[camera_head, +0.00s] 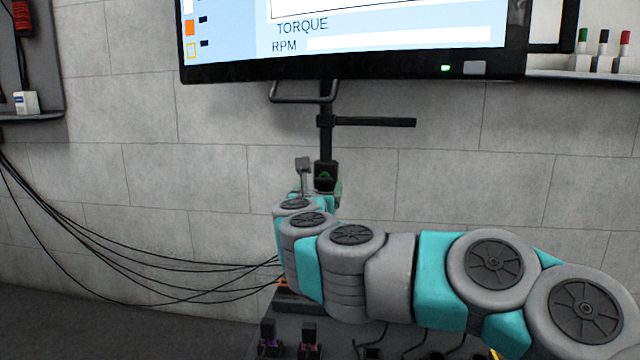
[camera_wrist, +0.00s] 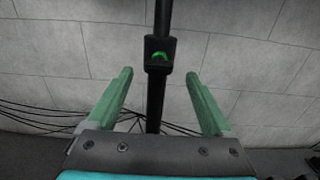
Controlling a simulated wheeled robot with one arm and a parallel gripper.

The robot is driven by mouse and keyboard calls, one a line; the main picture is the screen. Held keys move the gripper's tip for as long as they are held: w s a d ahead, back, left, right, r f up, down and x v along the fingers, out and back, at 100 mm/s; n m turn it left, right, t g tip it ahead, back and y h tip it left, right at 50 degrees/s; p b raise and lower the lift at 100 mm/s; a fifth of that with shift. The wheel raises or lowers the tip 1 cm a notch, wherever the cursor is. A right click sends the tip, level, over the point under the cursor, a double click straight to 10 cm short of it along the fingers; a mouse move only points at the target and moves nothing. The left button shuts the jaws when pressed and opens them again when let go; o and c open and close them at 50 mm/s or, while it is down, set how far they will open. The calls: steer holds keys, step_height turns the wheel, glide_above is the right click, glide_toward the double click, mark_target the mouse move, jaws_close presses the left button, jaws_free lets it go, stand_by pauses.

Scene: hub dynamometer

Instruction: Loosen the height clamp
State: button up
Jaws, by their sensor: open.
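A black clamp collar with a green arc mark on its face sits on the vertical black pole (camera_head: 325,140) under the monitor. I take this collar (camera_head: 325,173) to be the height clamp. In the wrist view the collar (camera_wrist: 160,54) is centred just beyond my fingertips, and the pole (camera_wrist: 154,118) runs down between the fingers. My gripper (camera_wrist: 160,73) is open, with one green finger on each side and a gap to the pole on both sides. In the head view my gripper (camera_head: 320,187) is partly hidden by my arm.
The monitor (camera_head: 350,68) hangs above, with a bar handle (camera_head: 303,98) below it. A black horizontal bar (camera_head: 375,122) sticks out to the right of the pole, above the collar. Cables (camera_head: 150,255) droop along the left wall. The wall around the pole is bare.

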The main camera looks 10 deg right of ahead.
mark_target(322, 181)
steer(key=x, duration=0.5)
steer(key=shift+w, duration=0.1)
jaws_close()
stand_by(0.6)
